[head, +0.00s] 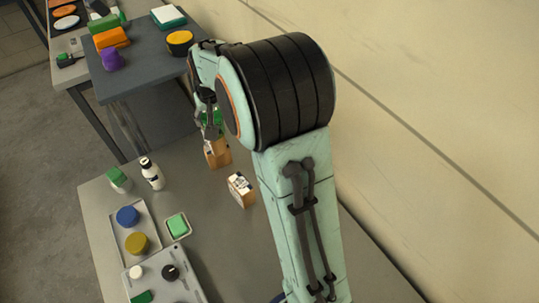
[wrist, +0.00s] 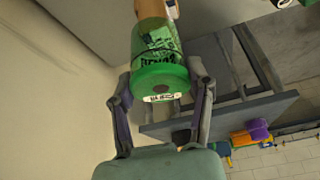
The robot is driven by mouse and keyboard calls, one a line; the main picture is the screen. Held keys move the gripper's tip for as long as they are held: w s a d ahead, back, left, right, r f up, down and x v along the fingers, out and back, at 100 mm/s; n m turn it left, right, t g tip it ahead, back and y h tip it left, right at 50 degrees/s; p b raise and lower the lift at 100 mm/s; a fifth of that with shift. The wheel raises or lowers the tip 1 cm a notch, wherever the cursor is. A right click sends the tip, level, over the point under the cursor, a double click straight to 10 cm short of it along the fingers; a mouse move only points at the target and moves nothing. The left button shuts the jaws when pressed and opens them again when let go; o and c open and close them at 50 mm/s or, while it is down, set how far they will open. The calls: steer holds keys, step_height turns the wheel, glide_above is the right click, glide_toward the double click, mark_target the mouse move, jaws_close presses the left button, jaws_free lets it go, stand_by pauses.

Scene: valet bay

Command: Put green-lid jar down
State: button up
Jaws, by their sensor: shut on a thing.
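The green-lid jar (wrist: 160,74) is between the two fingers of my gripper (wrist: 158,88) in the wrist view, its green lid towards the camera. Dark lettering shows on its side and a small white label on the lid's edge. In the head view the jar (head: 211,117) is partly hidden by my gripper (head: 208,122). My gripper is shut on it. A tan block (head: 218,154) shows just below the jar; I cannot tell whether they touch.
The grey table (head: 205,255) holds a tan box (head: 240,188), a white bottle (head: 152,174), a green-topped container (head: 118,179), a tray (head: 121,228) with blue and yellow round pieces, and a green block (head: 177,226) in a dish. A raised dark bench (head: 150,68) stands behind.

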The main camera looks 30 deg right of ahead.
steer(key=s+d+m+h, duration=0.2)
steer(key=d+m, duration=0.4)
steer(key=d, duration=0.8)
steer(key=shift+g, duration=0.3)
steer(key=shift+w+d+f, duration=0.1)
steer(key=shift+f, duration=4.3)
steer(key=shift+w+d+f, duration=0.1)
steer(key=shift+f, duration=4.3)
steer(key=shift+f, duration=0.15)
steer(key=o, duration=1.1)
steer(key=shift+c, duration=0.2)
